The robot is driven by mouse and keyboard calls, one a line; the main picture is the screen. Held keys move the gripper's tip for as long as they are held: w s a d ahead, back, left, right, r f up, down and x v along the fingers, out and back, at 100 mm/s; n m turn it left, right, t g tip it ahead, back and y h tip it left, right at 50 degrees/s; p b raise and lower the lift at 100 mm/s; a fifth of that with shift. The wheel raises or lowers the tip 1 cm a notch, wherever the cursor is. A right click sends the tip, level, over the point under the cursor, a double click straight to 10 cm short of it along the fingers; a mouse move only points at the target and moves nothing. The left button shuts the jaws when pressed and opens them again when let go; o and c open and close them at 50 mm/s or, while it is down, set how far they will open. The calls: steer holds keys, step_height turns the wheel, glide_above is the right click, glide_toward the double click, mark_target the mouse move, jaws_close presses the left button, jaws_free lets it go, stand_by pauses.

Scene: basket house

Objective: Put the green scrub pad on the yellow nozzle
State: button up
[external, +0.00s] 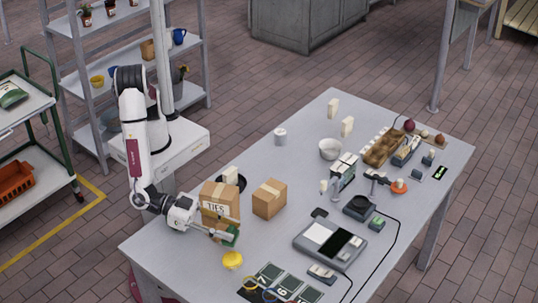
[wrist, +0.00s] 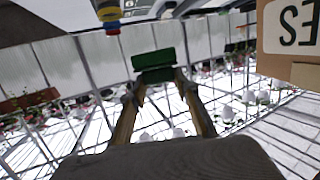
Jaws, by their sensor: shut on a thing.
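The green scrub pad (external: 232,237) is between the fingertips of my gripper (external: 222,234). In the wrist view the pad (wrist: 155,64) spans the ends of both fingers (wrist: 158,82), so the gripper is shut on it. The pad is held in front of the box marked TIES and looks raised off the table. The yellow nozzle (external: 232,260) stands on the table just below the pad in the external view, with a visible gap between them. A yellow, blue and red item (wrist: 108,14) shows at the wrist view's top edge; I cannot tell whether it is the nozzle.
The TIES box (external: 219,203) stands close behind my gripper and also shows in the wrist view (wrist: 290,35). Another cardboard box (external: 269,199) is to its right. Dark square panels (external: 290,284) and a grey device (external: 330,243) lie right of the nozzle. Table left of the nozzle is clear.

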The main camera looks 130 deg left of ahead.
steer(key=shift+f, duration=1.65)
steer(key=shift+f, duration=0.1)
steer(key=shift+f, duration=1.75)
steer(key=shift+f, duration=0.1)
steer(key=o, duration=1.1)
steer(key=shift+v, duration=6.05)
steer(key=shift+w, duration=0.15)
